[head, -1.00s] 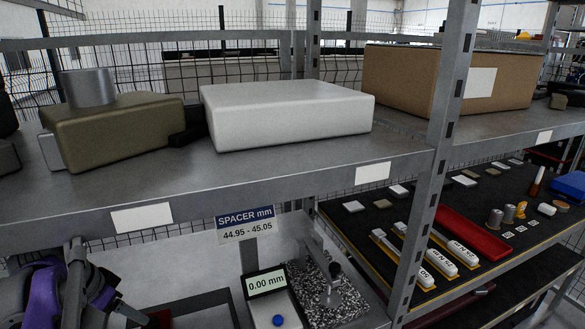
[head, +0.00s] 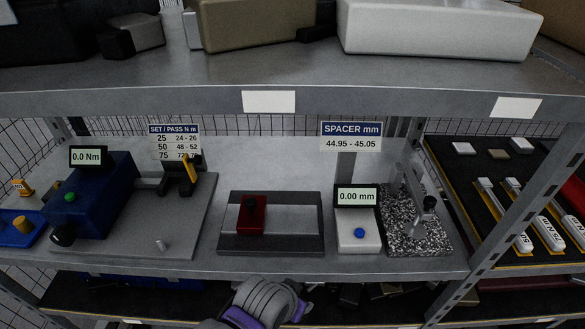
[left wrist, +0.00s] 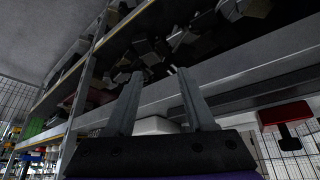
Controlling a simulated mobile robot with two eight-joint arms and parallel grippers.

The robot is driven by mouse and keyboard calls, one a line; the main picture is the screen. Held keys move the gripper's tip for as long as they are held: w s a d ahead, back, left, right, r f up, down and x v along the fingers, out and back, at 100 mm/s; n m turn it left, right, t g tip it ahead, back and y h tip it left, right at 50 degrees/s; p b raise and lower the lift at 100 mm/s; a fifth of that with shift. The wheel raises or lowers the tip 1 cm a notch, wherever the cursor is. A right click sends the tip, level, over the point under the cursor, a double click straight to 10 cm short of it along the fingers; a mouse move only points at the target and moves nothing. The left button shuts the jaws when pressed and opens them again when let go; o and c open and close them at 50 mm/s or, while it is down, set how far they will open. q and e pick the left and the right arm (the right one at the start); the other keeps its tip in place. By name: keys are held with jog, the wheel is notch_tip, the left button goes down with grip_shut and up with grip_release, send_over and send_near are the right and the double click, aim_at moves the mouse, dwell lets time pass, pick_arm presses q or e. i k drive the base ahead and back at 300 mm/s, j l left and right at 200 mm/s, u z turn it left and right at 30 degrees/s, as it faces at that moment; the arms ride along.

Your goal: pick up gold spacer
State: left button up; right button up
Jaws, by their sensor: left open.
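A gold-coloured cylinder (head: 22,226) stands in a blue tray (head: 12,239) at the far left of the head view, on the middle shelf. It is small there, and I cannot tell whether it is the gold spacer. My left gripper (left wrist: 160,74) is open in the left wrist view, with nothing between its two fingers. A grey and purple part of my arm (head: 262,302) shows at the bottom of the head view, below the shelf edge; its fingers are hidden. My right gripper is not in view.
A spacer gauge with a 0.00 mm display (head: 357,196) stands beside a speckled block (head: 410,228). A red block (head: 251,215) sits on a grey fixture, and a blue torque tester (head: 95,195) stands left. The shelf edge (head: 270,266) fronts these; an upper shelf overhangs.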

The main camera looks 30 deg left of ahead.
aim_at(24, 225)
jog(key=u, duration=3.05)
jog(key=i+j+z, duration=0.1)
jog(key=i+j, duration=0.3)
jog(key=i+j+z, duration=0.1)
jog(key=i+j, duration=0.3)
jog(key=j, duration=0.15)
jog(key=i+j, duration=0.4)
jog(key=j+z, duration=0.05)
jog(key=j, duration=0.05)
